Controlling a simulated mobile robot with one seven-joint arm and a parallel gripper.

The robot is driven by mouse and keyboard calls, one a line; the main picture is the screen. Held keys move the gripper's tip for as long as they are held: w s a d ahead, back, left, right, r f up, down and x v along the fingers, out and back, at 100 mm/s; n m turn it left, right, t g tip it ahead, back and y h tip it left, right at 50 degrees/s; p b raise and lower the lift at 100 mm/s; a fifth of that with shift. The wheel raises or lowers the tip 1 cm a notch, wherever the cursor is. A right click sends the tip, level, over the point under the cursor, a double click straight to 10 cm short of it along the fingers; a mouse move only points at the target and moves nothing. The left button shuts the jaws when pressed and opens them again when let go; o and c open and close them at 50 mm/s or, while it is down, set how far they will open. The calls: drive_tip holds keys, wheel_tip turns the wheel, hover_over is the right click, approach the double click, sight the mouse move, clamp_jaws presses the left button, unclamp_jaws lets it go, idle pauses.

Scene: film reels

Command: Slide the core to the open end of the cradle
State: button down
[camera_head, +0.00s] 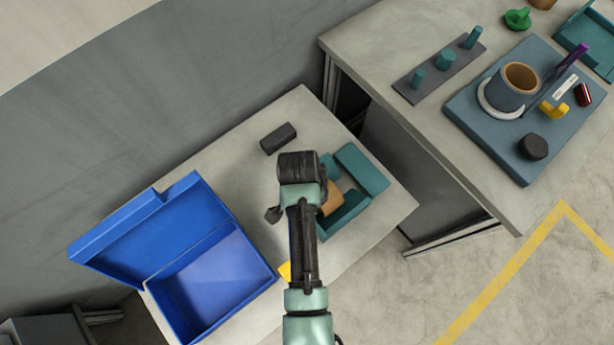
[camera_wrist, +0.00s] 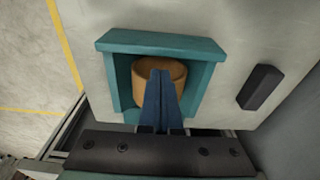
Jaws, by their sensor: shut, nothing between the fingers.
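The core (camera_wrist: 141,89) is a short tan-brown cylinder standing inside the cradle (camera_wrist: 150,42). The cradle is a teal three-sided frame in the wrist view, with a wall across the top of the picture and one at each side. The core sits close to the top wall. My gripper (camera_wrist: 160,73) is shut, its blue fingers overlapping the core's near side and upper rim; I cannot tell whether they touch it. In the head view the cradle (camera_head: 361,169) and part of the core (camera_head: 331,199) show beside my arm, which hides the rest and the fingers.
A dark block (camera_wrist: 259,87) lies right of the cradle in the wrist view; it also shows in the head view (camera_head: 278,138). An open blue box (camera_head: 205,275) stands at the left. A second bench holds a blue-grey tray (camera_head: 480,128) with several items.

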sight(326, 190)
drive_tip(key=shift+w+d+b, duration=0.25)
drive_tip(key=shift+w+d, duration=0.45)
drive_tip(key=shift+d, duration=0.25)
drive_tip(key=shift+w+d+b, duration=0.2)
drive_tip(key=shift+w+d, duration=0.5)
drive_tip(key=shift+d, duration=0.25)
drive_tip(key=shift+s+a, duration=0.1)
drive_tip(key=shift+s+a+p, duration=0.7)
drive_tip(key=shift+a+p, duration=0.05)
drive_tip(key=shift+a, duration=0.2)
wheel_tip(326, 190, up, 6)
drive_tip(key=p, duration=0.6)
drive_tip(key=shift+r+p, duration=0.1)
drive_tip(key=shift+p, duration=0.2)
